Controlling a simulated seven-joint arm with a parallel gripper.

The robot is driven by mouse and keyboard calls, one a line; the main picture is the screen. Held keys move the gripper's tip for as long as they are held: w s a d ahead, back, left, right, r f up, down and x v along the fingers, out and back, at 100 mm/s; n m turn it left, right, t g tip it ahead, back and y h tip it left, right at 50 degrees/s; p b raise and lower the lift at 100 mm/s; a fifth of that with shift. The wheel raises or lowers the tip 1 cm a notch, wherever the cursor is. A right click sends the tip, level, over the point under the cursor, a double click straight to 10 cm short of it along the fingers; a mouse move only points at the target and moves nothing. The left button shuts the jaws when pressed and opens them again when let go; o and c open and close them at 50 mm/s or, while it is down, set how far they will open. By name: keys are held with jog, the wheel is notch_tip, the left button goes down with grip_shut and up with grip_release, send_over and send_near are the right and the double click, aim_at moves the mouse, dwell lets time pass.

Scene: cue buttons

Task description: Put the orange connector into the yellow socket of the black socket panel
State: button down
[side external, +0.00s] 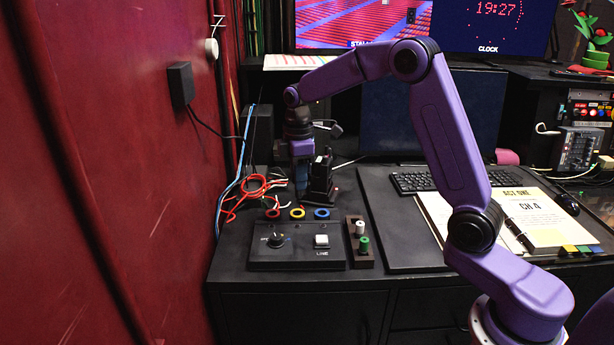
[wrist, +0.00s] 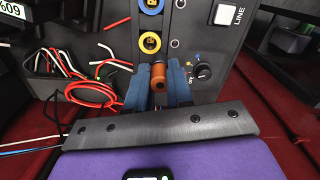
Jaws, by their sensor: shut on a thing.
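My gripper (wrist: 158,88) has blue fingers shut on the orange connector (wrist: 158,72), which sticks out past the fingertips in the wrist view. The yellow socket (wrist: 150,42) is a ring just beyond the connector's end in that view; they look apart, though the depth gap is hard to judge. The blue socket (wrist: 151,5) is farther on, at the top edge. In the side view the black socket panel (side external: 340,250) shows its red (side external: 272,213), yellow (side external: 297,213) and blue sockets along its back edge. My gripper (side external: 302,190) is behind them; the connector cannot be made out there.
The panel carries a knob (side external: 276,240) and a white LINE button (side external: 321,240). A small block with white and green pegs (side external: 362,243) stands right of it. Loose red and white cables (side external: 252,190) lie left of my gripper. A keyboard (side external: 415,181) and open binder (side external: 525,217) are at right.

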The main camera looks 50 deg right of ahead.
jog(key=shift+w+d+f, duration=0.15)
jog(key=shift+w+f, duration=0.1)
jog(key=shift+f, duration=0.6)
jog(key=shift+w+d+f, duration=0.15)
jog(key=shift+w+f, duration=0.1)
jog(key=shift+f, duration=0.6)
jog(key=shift+w+d+f, duration=0.15)
jog(key=shift+w+f, duration=0.1)
jog(key=shift+f, duration=0.6)
jog(key=shift+f, duration=1.6)
dwell(1.6)
jog(key=c, duration=0.8)
grip_release()
jog(key=shift+r, duration=3.55)
